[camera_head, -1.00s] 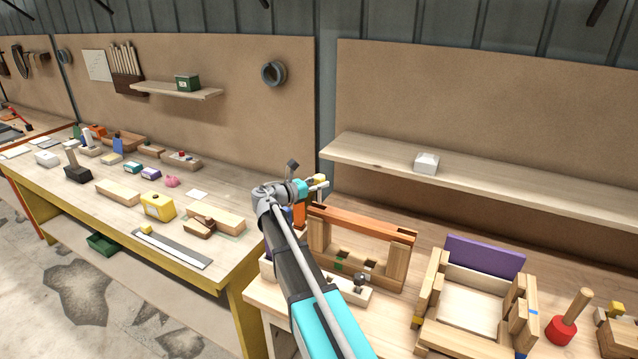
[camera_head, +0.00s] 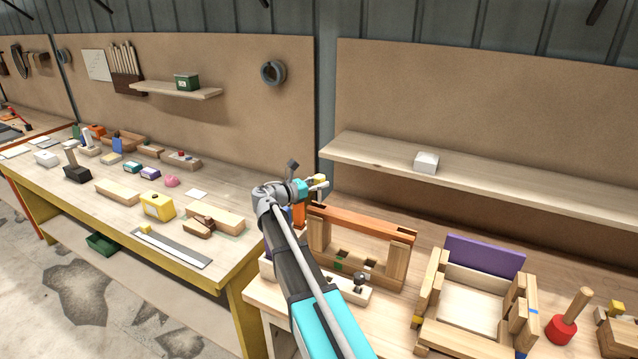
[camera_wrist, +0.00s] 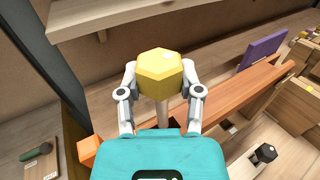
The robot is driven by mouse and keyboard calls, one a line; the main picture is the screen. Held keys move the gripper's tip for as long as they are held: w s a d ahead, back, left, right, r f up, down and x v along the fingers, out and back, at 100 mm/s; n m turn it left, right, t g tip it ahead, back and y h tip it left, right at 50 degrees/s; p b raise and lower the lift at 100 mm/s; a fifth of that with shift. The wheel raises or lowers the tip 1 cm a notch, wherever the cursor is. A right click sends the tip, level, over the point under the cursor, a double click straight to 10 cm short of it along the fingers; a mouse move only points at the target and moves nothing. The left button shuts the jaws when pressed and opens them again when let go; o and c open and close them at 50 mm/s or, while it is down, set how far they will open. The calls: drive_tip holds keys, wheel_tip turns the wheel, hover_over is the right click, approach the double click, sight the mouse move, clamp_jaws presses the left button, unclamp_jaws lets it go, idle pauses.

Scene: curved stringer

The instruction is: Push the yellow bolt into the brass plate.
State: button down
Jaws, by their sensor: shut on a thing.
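The yellow bolt (camera_wrist: 159,72) has a six-sided yellow head and a pale shank below it in the wrist view. My gripper (camera_wrist: 160,84) is shut on the head, one grey finger on each side. In the head view my gripper (camera_head: 318,184) holds the bolt (camera_head: 320,179) in the air, just above and left of the orange-brown beam's left end. That beam (camera_head: 365,223) rests on wooden uprights; it also shows right of the bolt in the wrist view (camera_wrist: 236,98). I cannot make out the brass plate in either view. The bolt's lower end is hidden by my gripper body.
An orange block (camera_head: 299,214) stands close beneath my gripper. A wooden shelf (camera_head: 480,180) with a white box (camera_head: 426,163) is on the wall behind. A wooden frame with a purple panel (camera_head: 484,256) and a red mallet (camera_head: 563,328) stand to the right.

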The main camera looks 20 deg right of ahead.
sight(320, 201)
drive_tip(key=shift+f+b, duration=3)
drive_tip(key=shift+f, duration=0.05)
idle(0.4)
drive_tip(key=shift+s+f+b, duration=0.45)
drive_tip(key=shift+s+b, duration=0.15)
drive_tip(key=shift+b, duration=0.2)
idle(0.3)
drive_tip(key=shift+w+r+p, duration=0.1)
drive_tip(key=shift+r+p, duration=0.15)
drive_tip(key=shift+p, duration=0.05)
drive_tip(key=shift+w+r+p, duration=0.4)
drive_tip(key=shift+w+p, duration=0.1)
drive_tip(key=shift+p, duration=0.2)
drive_tip(key=shift+r+p, duration=2.25)
drive_tip(key=shift+p, duration=0.05)
